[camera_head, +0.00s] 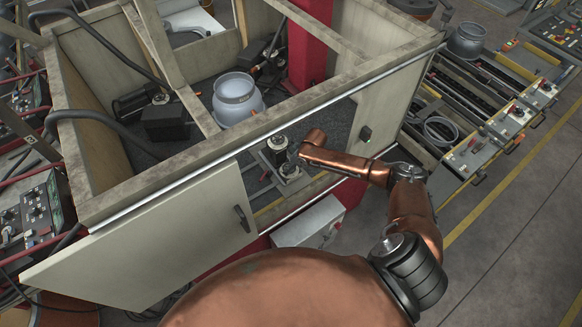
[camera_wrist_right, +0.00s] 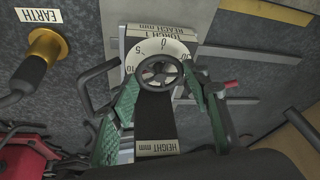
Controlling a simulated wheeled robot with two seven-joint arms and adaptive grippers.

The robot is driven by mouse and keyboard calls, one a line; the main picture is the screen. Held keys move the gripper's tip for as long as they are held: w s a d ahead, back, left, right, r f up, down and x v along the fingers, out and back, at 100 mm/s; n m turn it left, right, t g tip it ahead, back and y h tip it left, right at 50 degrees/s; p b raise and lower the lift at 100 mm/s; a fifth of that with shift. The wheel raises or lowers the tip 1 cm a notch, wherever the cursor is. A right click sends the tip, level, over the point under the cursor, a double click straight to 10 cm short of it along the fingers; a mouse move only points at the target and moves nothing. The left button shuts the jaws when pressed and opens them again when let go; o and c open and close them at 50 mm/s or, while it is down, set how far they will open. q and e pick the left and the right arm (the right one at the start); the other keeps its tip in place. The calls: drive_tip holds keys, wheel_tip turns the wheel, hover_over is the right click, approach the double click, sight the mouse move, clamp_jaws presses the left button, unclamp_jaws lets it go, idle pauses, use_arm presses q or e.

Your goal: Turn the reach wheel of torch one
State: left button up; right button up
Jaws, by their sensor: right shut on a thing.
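The reach wheel of torch one (camera_wrist_right: 157,70) is a small dark spoked handwheel in the upper middle of the right wrist view. It sits in front of a pale round dial (camera_wrist_right: 147,48) with numbers and a plate (camera_wrist_right: 158,31) reading "TORCH 1" and "REACH mm". My right gripper (camera_wrist_right: 162,82) has its green-padded fingers on either side of the wheel, shut on it. A dark strip labelled "HEIGHT mm" (camera_wrist_right: 158,147) runs below the wheel. In the head view my copper right arm reaches into the booth opening at the torch unit (camera_head: 278,153). My left gripper is out of view.
A brass fitting (camera_wrist_right: 44,48) under an "EARTH" label is at the left of the wrist view. In the head view, the booth's pale frame (camera_head: 262,128) and open door (camera_head: 150,240) surround the work area. A grey cylinder (camera_head: 237,98) stands inside.

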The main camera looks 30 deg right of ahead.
drive_tip(key=shift+w+d+f+n+y+b, duration=0.15)
drive_tip(key=shift+n+y+b, duration=0.15)
drive_tip(key=shift+n+b, duration=0.45)
drive_tip(key=n+b, duration=0.2)
drive_tip(key=n+g+y+b, duration=0.1)
drive_tip(key=n+b, duration=0.1)
drive_tip(key=shift+w+d+n+g, duration=0.1)
drive_tip(key=shift+n+g, duration=0.2)
drive_tip(key=shift+n, duration=0.05)
drive_tip(key=shift+w+n+g+y+b, duration=0.1)
drive_tip(key=shift+n+g+y+b, duration=0.35)
drive_tip(key=shift+n+b, duration=1.2)
drive_tip(key=shift+g+h, duration=0.25)
drive_tip(key=o, duration=1.2)
drive_tip(key=shift+c, duration=0.2)
drive_tip(key=v, duration=1.2)
drive_tip(key=shift+d, duration=0.1)
